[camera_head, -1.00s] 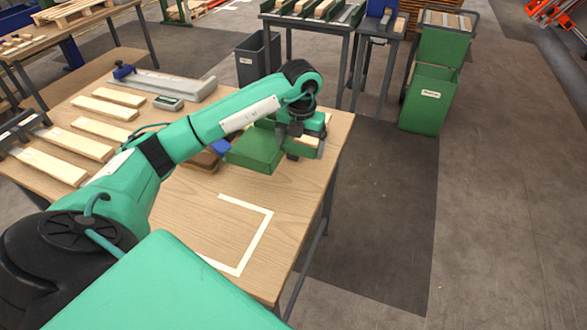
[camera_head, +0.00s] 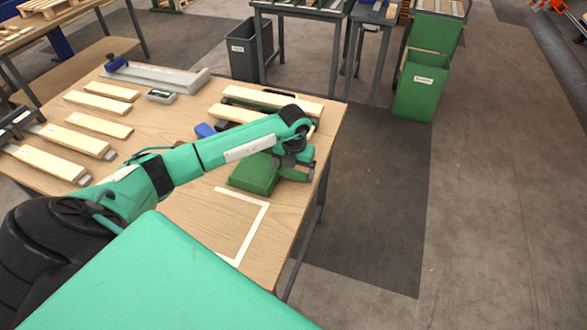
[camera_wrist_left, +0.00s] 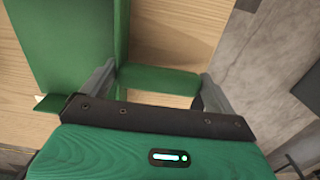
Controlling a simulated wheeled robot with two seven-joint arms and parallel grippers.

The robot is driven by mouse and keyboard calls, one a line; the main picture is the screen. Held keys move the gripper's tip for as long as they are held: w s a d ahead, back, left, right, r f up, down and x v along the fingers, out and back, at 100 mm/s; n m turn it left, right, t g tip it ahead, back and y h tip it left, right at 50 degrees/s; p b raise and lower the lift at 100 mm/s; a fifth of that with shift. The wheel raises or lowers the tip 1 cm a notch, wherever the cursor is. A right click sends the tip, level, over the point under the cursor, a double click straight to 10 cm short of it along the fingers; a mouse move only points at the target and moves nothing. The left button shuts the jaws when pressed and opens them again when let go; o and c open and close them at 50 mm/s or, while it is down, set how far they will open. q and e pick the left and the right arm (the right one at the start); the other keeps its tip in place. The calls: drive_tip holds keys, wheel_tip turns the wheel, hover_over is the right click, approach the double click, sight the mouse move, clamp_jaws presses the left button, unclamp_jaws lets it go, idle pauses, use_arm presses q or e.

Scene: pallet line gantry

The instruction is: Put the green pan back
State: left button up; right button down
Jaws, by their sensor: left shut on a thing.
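The green pan (camera_head: 253,175) is at the right part of the wooden table, beside the far edge of a white taped corner outline (camera_head: 262,222). My left gripper (camera_head: 293,172) is at the pan's right side. In the left wrist view the pan (camera_wrist_left: 65,45) fills the upper left, and its green tab (camera_wrist_left: 158,80) lies between the fingers of my left gripper (camera_wrist_left: 158,90), which is shut on it. I cannot tell whether the pan touches the table or hangs just above it. My right gripper is not in view.
Two pale boards (camera_head: 272,103) lie behind my left arm, with a blue-handled object (camera_head: 205,130) near them. Several loose boards (camera_head: 100,125) lie at left, near a small grey device (camera_head: 161,96). A green bin (camera_head: 420,92) stands beyond the table. The area inside the tape looks clear.

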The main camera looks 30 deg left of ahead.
use_arm(q)
drive_tip(key=shift+f, duration=0.15)
drive_tip(key=o, duration=0.8)
drive_tip(key=shift+c, duration=0.2)
drive_tip(key=shift+r, duration=0.3)
drive_tip(key=shift+r+b, duration=0.35)
drive_tip(key=shift+r, duration=0.05)
wheel_tip(320, 180, up, 11)
drive_tip(key=b, duration=0.3)
